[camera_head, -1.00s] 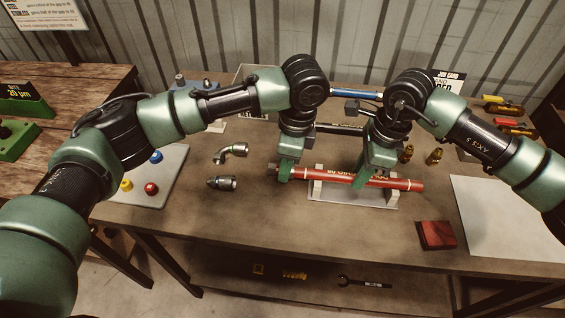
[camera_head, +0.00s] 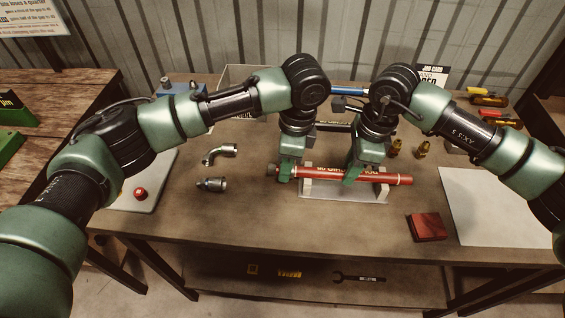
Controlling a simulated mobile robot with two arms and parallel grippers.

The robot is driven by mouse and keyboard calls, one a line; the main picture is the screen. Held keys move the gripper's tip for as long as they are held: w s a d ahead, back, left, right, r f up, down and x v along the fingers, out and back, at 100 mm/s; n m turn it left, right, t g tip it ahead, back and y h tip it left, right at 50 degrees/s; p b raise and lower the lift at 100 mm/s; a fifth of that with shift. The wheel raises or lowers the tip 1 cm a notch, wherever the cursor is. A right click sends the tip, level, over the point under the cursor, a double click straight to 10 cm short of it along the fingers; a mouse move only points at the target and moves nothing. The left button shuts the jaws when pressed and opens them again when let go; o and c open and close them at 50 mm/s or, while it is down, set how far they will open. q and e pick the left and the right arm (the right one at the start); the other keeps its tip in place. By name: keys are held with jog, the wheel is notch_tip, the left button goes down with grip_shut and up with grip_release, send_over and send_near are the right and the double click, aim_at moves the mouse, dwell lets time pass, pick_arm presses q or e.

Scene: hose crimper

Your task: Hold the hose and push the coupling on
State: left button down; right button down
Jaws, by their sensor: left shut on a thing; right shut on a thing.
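The red hose (camera_head: 385,179) lies level across a light grey cradle (camera_head: 376,194) on the workbench. My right gripper (camera_head: 349,180) is shut on the hose over the cradle. My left gripper (camera_head: 285,174) is shut at the left end of the hose, left of the cradle. A small dark metal end, apparently the coupling (camera_head: 271,170), sticks out on the left side of its fingers. The fingers hide most of the coupling and where it meets the hose, so I cannot tell how deep it sits.
An elbow fitting (camera_head: 220,152) and a straight fitting (camera_head: 211,184) lie loose on the left. A dark red block (camera_head: 427,227) and a white sheet (camera_head: 490,208) lie at the right. Brass fittings (camera_head: 423,149) stand behind the hose. The front middle of the bench is clear.

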pick_arm(q)
jog(key=c, duration=0.9)
grip_release()
jog(key=shift+d, duration=0.2)
jog(key=shift+c, duration=0.2)
pick_arm(e)
jog(key=shift+a, duration=0.2)
pick_arm(q)
jog(key=shift+a, duration=0.1)
notch_tip(320, 180, up, 12)
jog(key=d, duration=0.1)
jog(key=shift+d, duration=0.25)
pick_arm(e)
jog(key=shift+d, duration=0.15)
jog(key=c, duration=1.2)
grip_release()
jog(key=shift+o, duration=0.2)
